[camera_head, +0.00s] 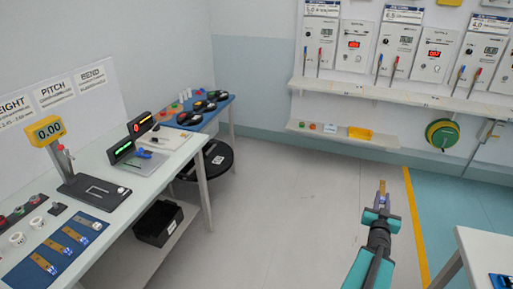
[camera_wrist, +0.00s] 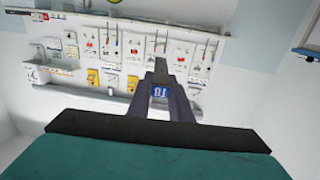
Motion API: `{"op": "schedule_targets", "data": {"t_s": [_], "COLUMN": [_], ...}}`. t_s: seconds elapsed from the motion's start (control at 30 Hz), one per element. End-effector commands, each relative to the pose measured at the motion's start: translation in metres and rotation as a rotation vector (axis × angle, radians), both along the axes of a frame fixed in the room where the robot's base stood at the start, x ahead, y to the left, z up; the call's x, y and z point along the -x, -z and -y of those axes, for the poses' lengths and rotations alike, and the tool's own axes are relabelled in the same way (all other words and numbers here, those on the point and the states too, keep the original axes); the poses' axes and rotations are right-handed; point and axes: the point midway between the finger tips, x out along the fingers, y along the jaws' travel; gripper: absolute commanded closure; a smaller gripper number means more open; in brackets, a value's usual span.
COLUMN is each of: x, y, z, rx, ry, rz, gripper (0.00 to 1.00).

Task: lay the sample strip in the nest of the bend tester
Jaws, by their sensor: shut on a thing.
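My gripper (camera_head: 381,200) is at the lower right in the head view, out over open floor and far from the left bench. It is shut on a sample strip (camera_head: 382,187), a narrow brownish strip pointing up. In the wrist view the strip's blue label (camera_wrist: 160,92) with white characters shows between the fingers. Under the BEND sign (camera_head: 92,78) on the left bench stand two testers with black displays, one lit green (camera_head: 122,151) and one lit orange (camera_head: 140,124). The orange one seems to be the bend tester. Its nest is too small to make out.
The left bench (camera_head: 185,158) also holds a yellow-display gauge (camera_head: 45,130) and a blue mat (camera_head: 22,277) with several labelled strips. A black bin (camera_head: 158,222) sits below. A white table (camera_head: 480,248) is at lower right. The floor between is clear.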

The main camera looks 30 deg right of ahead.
Motion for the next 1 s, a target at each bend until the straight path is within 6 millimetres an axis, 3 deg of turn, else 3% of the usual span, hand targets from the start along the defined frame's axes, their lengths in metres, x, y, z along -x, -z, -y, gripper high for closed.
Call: {"op": "schedule_targets", "data": {"t_s": [0.27, 0.47, 0.77, 1.0], "x": [-0.057, -0.117, -0.205, -0.26], "y": [-0.02, -0.04, -0.068, -0.084], "z": [-0.026, -0.064, -0.149, -0.235], "rx": [0.006, 0.008, 0.007, 0.004], "ry": [-0.134, -0.295, -0.587, -0.834], "rz": [0.004, 0.006, 0.006, 0.007], "gripper": [1.0, 1.0, 1.0, 1.0]}}
